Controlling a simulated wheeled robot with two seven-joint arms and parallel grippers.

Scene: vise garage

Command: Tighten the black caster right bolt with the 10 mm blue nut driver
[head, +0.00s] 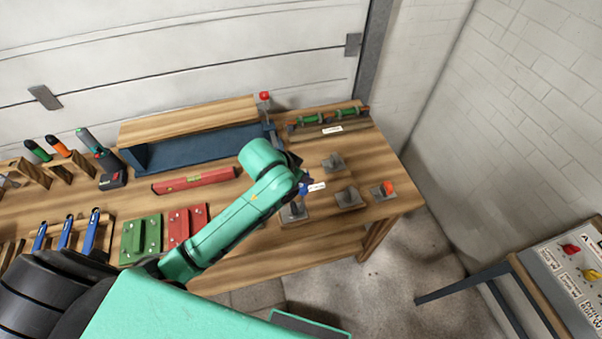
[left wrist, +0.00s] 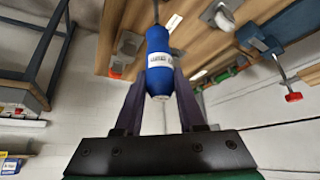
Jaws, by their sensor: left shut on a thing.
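My left gripper (head: 301,184) is at the right part of the workbench, over a group of grey metal caster fittings. It is shut on the blue nut driver (left wrist: 158,62), whose blue handle with a white label sits between the fingers in the left wrist view. Its thin shaft points toward the bench. A little of the blue handle (head: 304,189) shows in the head view. A caster plate (head: 294,213) lies just below the gripper; I cannot tell whether the driver tip touches a bolt. Which caster is the black one is unclear. My right gripper is not in view.
Other fittings stand nearby: one at right (head: 348,197), one behind (head: 333,162), and one with an orange-red part (head: 389,187). Green (head: 140,240) and red (head: 187,228) plates, a red level (head: 195,181) and a dark blue metal piece (head: 200,147) lie further left.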

